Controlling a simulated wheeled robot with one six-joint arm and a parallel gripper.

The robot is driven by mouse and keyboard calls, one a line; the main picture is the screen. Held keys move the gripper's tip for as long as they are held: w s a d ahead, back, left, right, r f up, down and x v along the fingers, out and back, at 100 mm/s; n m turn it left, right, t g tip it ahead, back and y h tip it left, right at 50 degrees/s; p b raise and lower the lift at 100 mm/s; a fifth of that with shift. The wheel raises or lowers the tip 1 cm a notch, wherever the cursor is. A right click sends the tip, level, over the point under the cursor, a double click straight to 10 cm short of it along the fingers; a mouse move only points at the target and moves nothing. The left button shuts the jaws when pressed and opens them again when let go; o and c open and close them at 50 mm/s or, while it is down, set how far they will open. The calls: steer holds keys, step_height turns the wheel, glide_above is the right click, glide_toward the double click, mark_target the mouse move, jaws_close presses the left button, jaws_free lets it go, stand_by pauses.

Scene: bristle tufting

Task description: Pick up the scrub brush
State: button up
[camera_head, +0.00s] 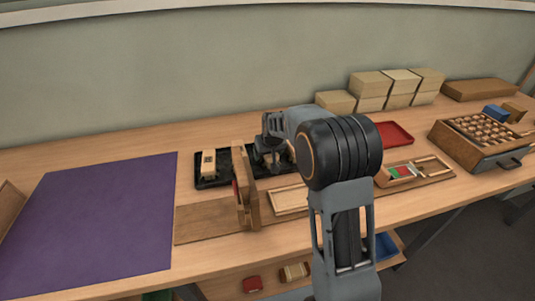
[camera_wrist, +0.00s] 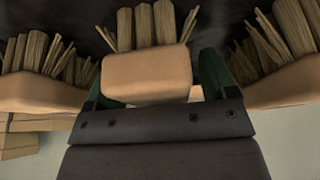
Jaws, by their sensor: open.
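In the wrist view a scrub brush (camera_wrist: 148,76), a tan wooden block with pale bristle tufts, sits between the two green fingers of my gripper (camera_wrist: 155,82). The fingers are open on either side of it; I cannot tell whether they touch it. Similar bristled blocks stand to its left (camera_wrist: 38,90) and right (camera_wrist: 285,85). In the head view my gripper (camera_head: 268,160) is low over a black tray (camera_head: 202,184). A pale block (camera_head: 208,163) shows at the tray's left end. My arm hides most of the tray's right part.
A wooden upright fixture (camera_head: 246,190) stands close in front of the tray. A purple mat (camera_head: 100,225) covers the left of the bench. At the right are a red tray (camera_head: 394,133), stacked boxes (camera_head: 385,88) and a compartment box (camera_head: 480,138).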

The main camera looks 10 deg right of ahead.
steer(key=shift+f, duration=0.2)
stand_by(0.5)
steer(key=shift+c, duration=0.4)
steer(key=c, duration=1)
steer(key=shift+o, duration=0.2)
steer(key=shift+r, duration=0.15)
steer(key=shift+r, duration=0.2)
steer(key=r, duration=0.3)
steer(key=shift+s+r, duration=0.25)
steer(key=shift+r, duration=0.15)
steer(key=s+r, duration=0.2)
steer(key=s+d+r+p, duration=0.1)
steer(key=s+r, duration=0.1)
steer(key=r, duration=0.1)
steer(key=shift+s+r, duration=0.15)
steer(key=shift+s, duration=0.15)
steer(key=s+d+r, duration=0.1)
steer(key=s+r, duration=0.2)
steer(key=s, duration=0.5)
steer(key=shift+s+d+r, duration=0.3)
steer(key=shift+s+d, duration=0.05)
